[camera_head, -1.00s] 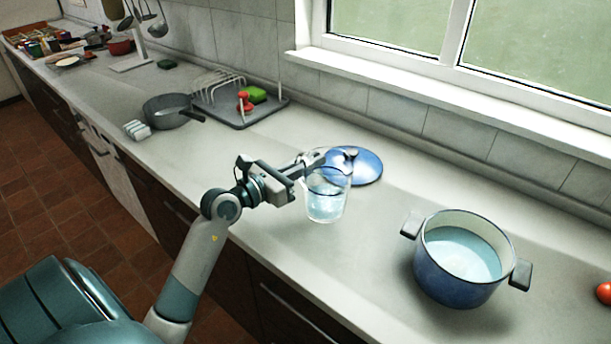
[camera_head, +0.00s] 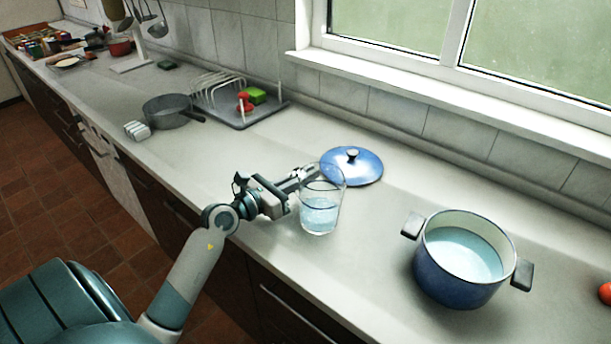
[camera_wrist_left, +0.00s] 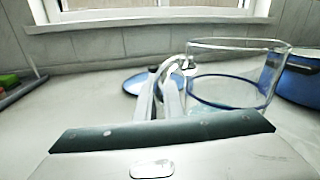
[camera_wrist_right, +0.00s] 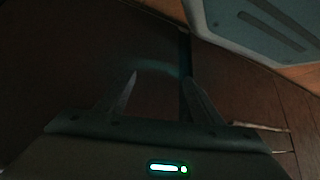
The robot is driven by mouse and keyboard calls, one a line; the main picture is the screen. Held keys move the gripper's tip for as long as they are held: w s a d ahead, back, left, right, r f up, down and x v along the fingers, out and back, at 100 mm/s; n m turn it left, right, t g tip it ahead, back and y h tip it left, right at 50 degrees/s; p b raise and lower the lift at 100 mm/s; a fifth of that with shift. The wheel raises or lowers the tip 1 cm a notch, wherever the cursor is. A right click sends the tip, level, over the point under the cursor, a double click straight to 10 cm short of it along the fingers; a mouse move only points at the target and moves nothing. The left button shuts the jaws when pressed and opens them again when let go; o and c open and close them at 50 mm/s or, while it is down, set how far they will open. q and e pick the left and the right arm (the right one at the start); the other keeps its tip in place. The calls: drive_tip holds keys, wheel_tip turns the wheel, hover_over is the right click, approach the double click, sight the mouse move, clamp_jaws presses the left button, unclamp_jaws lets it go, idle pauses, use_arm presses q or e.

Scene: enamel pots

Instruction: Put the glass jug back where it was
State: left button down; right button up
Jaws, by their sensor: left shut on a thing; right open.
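The glass jug (camera_head: 321,212) is clear, upright and partly filled with water. It is at or just above the counter, left of the blue pot; I cannot tell whether its base touches. My left gripper (camera_head: 303,174) is shut on the jug's handle at its left side. In the left wrist view the fingers (camera_wrist_left: 160,98) close on the handle, and the jug (camera_wrist_left: 232,80) extends to the right. My right gripper (camera_wrist_right: 158,95) is open and empty in the right wrist view, low over a dark area; it is outside the head view.
A blue pot (camera_head: 447,279) holding water stands to the right. Its blue lid (camera_head: 364,168) lies on the counter (camera_head: 385,215) just behind the jug. A grey pan (camera_head: 168,117) and a dish rack tray (camera_head: 262,112) are further left. The counter between jug and pot is clear.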

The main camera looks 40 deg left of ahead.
drive_tip(key=shift+w, duration=0.1)
use_arm(q)
drive_tip(key=shift+f, duration=0.1)
drive_tip(key=c, duration=2)
unclamp_jaws()
drive_tip(key=shift+f, duration=0.1)
drive_tip(key=shift+o, duration=0.7)
use_arm(e)
drive_tip(key=shift+d, duration=0.4)
drive_tip(key=shift+w+d, duration=0.1)
drive_tip(key=shift+w, duration=0.1)
drive_tip(key=shift+r, duration=0.1)
